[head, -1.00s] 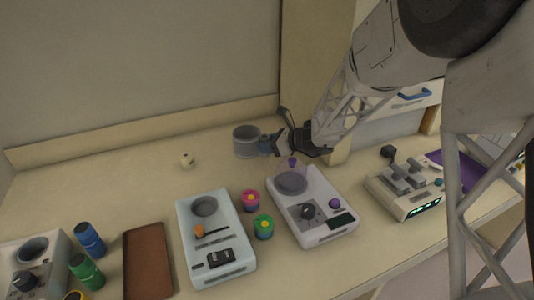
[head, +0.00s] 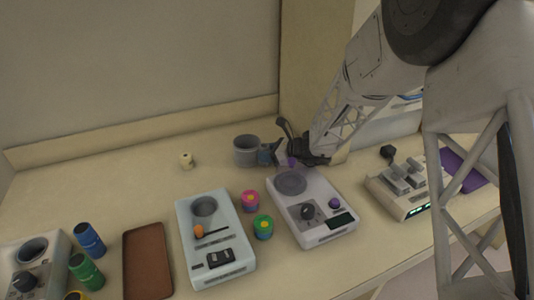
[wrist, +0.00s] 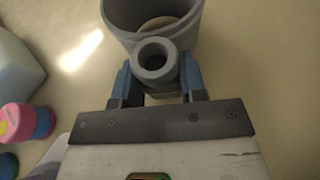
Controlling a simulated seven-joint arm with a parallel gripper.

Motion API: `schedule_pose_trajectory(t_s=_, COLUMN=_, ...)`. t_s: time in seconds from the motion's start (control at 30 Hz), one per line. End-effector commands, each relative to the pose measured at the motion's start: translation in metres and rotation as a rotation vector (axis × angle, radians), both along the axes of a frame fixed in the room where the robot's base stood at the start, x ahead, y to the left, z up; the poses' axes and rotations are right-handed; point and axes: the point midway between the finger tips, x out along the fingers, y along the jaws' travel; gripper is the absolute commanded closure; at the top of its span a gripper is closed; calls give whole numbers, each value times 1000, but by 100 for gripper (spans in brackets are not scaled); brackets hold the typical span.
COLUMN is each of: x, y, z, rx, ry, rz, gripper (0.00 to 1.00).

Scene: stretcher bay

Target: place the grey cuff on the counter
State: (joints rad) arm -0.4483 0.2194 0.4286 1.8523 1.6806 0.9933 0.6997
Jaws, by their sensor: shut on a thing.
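The grey cuff (head: 246,152) is an open, upright cylinder with a smaller tube on its side, at the back middle of the counter in the head view. It also shows in the wrist view (wrist: 119,22), partly cut off at the top edge. My gripper (head: 268,152) is beside it on the right. In the wrist view my gripper's blue fingers (wrist: 158,84) are shut on the cuff's small tube. The cuff is over the pale counter (head: 120,185), its base close to the surface. I cannot tell whether it touches.
A white device (head: 312,208) lies just in front of my gripper, with another (head: 215,240) to its left. Pink (head: 250,202) and green (head: 264,227) pots stand between them. The counter's back left is clear.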

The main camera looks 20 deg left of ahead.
Motion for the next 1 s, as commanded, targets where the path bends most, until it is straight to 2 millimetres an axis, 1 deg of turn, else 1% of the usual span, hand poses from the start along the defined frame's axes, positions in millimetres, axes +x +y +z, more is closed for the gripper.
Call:
schedule_pose_trajectory(t_s=0.2, x=0, y=0, z=-3, rx=0, ry=0, rz=0, gripper=91)
schedule_pose_trajectory(t_s=0.23, x=0, y=0, z=-3, rx=0, ry=0, rz=0, gripper=57)
schedule_pose_trajectory(t_s=0.37, x=0, y=0, z=-3, rx=0, ry=0, rz=0, gripper=37)
schedule_pose_trajectory(t_s=0.67, x=0, y=0, z=-3, rx=0, ry=0, rz=0, gripper=36)
schedule_pose_trajectory(t_s=0.8, x=0, y=0, z=1, rx=0, ry=-1, rz=0, gripper=36)
schedule_pose_trajectory(t_s=1.0, x=1, y=-15, z=7, rx=0, ry=-3, rz=-1, gripper=36)
